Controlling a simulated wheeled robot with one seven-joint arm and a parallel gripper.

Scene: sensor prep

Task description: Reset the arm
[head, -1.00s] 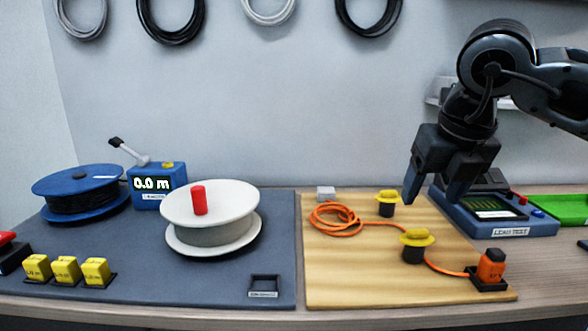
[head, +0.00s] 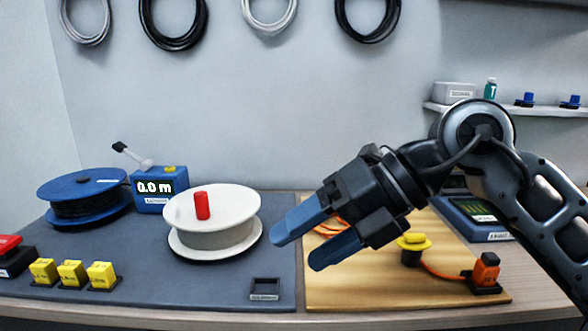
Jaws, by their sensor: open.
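My gripper (head: 294,247) is in the head view at centre right, pointing left and slightly down. Its two blue fingers are apart with nothing between them. The fingertips are in front of the right side of the white spool (head: 215,239) and above the grey mat (head: 150,268); I cannot tell how high. My arm comes in from the lower right and covers part of the wooden board (head: 370,290), most of the orange cable coil (head: 325,230) and part of the leak tester (head: 480,222).
A yellow-capped post (head: 413,243) and an orange connector (head: 486,270) stand on the board near my arm. On the left are a blue reel (head: 82,192), a counter reading 0.0 m (head: 153,187) and several yellow blocks (head: 71,272). A shelf (head: 540,112) is at the upper right.

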